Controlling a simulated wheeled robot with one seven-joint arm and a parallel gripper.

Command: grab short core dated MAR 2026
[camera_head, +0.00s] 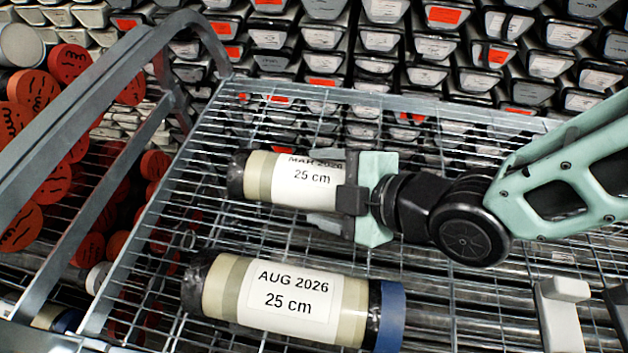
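The short core labelled MAR 2026, 25 cm (262,178) lies sideways on the wire rack, a pale cylinder with a dark left end cap. The top of its date is partly cut by the label's curve. My gripper (350,205) is at its right end, with dark finger pads overlapping that end and hiding its cap. I cannot tell whether the fingers press on the core or stand apart around it. A second short core labelled AUG 2026, 25 cm (235,290) lies nearer on the rack, with a dark left end and a blue right cap.
The wire rack (430,120) has a grey metal frame (110,85) at left. Red-capped cores (70,62) are stacked beyond it. Rows of labelled trays (430,75) fill the back. A pale block (562,320) stands at lower right. Bare mesh lies between the two short cores.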

